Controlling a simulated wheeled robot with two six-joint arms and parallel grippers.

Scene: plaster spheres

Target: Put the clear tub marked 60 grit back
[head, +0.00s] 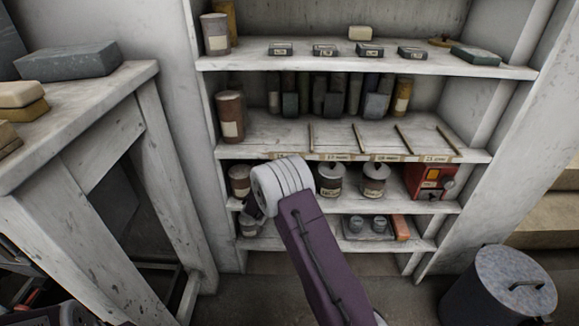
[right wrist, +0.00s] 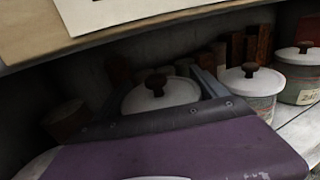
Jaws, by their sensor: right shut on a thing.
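My right arm reaches up from the bottom of the head view to the left end of the lower shelves. My right gripper (head: 250,210) is mostly hidden behind its pale round wrist joint. Two small clear-looking tubs (head: 355,224) (head: 380,223) stand on a tray farther right on that shelf. My left gripper is not in view.
Lidded pots (head: 330,180) (head: 375,180) and a red box (head: 431,181) fill the shelf above. The right wrist view shows white-lidded pots (right wrist: 252,82) close by, under a labelled shelf board (right wrist: 130,22). A lidded bin (head: 500,290) stands lower right, a bench (head: 90,110) left.

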